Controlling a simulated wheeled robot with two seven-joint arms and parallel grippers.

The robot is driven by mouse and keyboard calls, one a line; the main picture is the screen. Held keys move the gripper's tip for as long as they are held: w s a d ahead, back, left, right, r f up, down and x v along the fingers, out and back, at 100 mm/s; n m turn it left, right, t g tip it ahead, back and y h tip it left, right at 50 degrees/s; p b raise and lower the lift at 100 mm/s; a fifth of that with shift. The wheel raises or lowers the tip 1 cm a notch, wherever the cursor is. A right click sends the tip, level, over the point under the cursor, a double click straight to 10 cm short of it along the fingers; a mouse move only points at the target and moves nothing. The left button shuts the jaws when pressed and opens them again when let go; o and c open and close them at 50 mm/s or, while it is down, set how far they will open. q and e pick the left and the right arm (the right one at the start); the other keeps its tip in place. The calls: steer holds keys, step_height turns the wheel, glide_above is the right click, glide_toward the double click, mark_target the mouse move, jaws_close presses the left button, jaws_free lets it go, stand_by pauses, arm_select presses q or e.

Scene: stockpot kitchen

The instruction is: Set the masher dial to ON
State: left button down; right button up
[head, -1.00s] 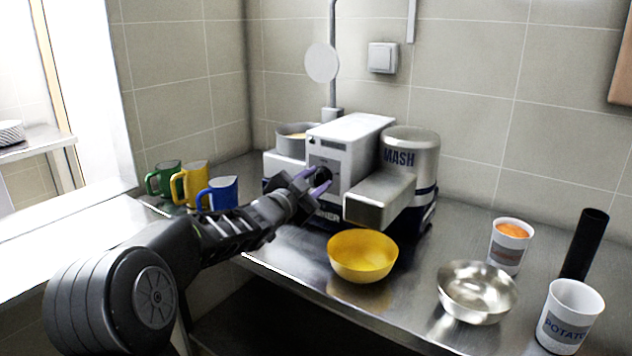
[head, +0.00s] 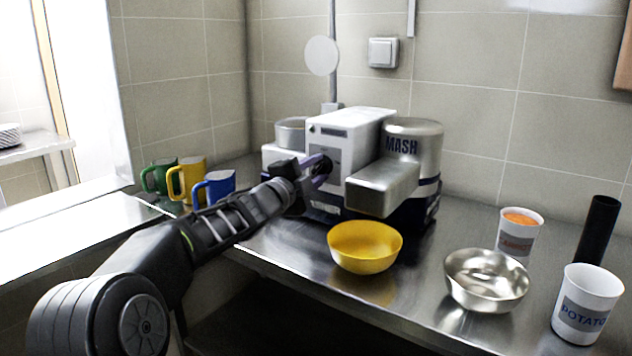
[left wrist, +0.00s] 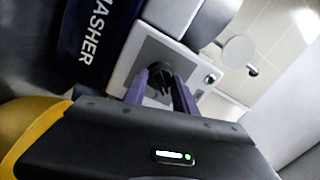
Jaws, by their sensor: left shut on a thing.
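The masher (head: 345,125) is a grey-white machine with a metal drum marked MASH (head: 415,142), standing at the back of the counter. Its dark dial (left wrist: 161,74) is on the front panel and shows between my finger pads in the left wrist view. My left gripper (head: 320,170) is at that panel, its purple fingers shut on the dial. The gripper partly hides the dial in the head view. I cannot read the dial's markings or its setting. My right gripper is in neither view.
A yellow bowl (head: 365,250) stands in front of the masher. Green, yellow and blue mugs (head: 213,188) stand to its left. A metal bowl (head: 486,282), a carrot cup (head: 518,238), a potato cup (head: 587,303) and a black cylinder (head: 598,230) are at the right.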

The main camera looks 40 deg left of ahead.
arm_select(q)
steer(key=m, duration=0.1)
steer(key=m+b, duration=0.2)
steer(key=shift+f+m, duration=0.25)
steer(key=shift+m, duration=0.15)
steer(key=shift+r+m+h+b, duration=0.1)
steer(key=shift+m+h+b, duration=0.2)
steer(key=shift+m+b, duration=0.7)
steer(key=shift+m+p, duration=0.35)
steer(key=shift+m, duration=0.05)
steer(key=c, duration=1)
jaws_free()
steer(key=shift+s, duration=0.1)
steer(key=s, duration=0.7)
steer(key=shift+s+d+f, duration=0.15)
steer(key=shift+s+f, duration=0.1)
